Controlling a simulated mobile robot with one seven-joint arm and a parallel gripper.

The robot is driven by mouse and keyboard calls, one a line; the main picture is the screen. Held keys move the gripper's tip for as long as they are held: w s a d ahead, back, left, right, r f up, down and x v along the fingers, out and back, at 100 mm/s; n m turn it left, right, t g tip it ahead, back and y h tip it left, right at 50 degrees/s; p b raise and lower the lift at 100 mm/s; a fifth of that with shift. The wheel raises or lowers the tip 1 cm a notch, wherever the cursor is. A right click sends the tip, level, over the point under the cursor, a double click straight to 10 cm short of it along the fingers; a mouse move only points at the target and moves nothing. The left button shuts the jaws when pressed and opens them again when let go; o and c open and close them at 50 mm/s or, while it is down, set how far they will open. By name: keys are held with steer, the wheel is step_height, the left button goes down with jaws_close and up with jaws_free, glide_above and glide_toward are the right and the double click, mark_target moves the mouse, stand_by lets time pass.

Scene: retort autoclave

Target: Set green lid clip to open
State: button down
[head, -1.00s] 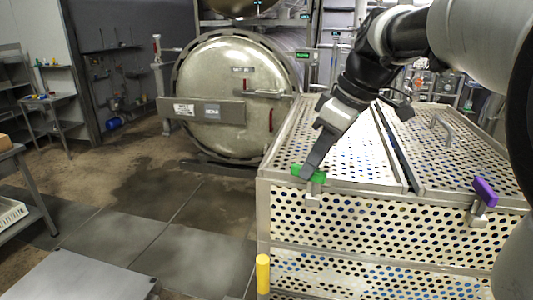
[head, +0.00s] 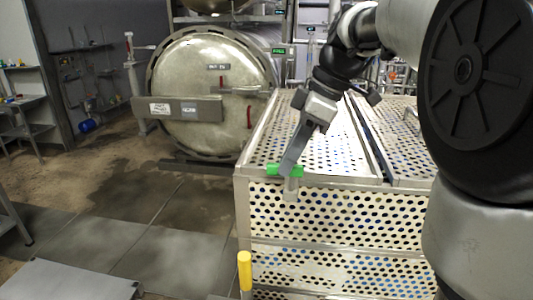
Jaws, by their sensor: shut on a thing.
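The green lid clip (head: 272,170) sits at the top front edge of the perforated metal basket (head: 330,215), near its left corner. Its green handle lies level, with a metal tab (head: 291,189) hanging down the front below it. My gripper (head: 288,168) reaches down from the upper right and is shut on the green clip. The fingers cover part of the handle.
The basket's perforated lid (head: 320,150) has a raised handle at the right, partly behind my arm. A round retort door (head: 203,90) stands behind. A yellow-topped post (head: 245,270) stands at the basket's front left. Floor at left is open.

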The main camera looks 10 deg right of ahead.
steer(key=c, duration=1.8)
jaws_free()
steer(key=shift+o, duration=0.2)
steer(key=p+v, duration=0.2)
steer(key=v, duration=1.5)
steer(key=shift+r, duration=0.25)
steer(key=s+a+f+m+t+h, duration=0.2)
steer(key=s+f+m, duration=0.5)
steer(key=f, duration=0.4)
steer(key=s+a+f+m+t+h, duration=0.2)
steer(key=s+f+m, duration=0.5)
steer(key=f, duration=0.4)
steer(key=shift+s+a+m, duration=0.3)
steer(key=shift+s+a, duration=0.3)
steer(key=shift+a, duration=0.05)
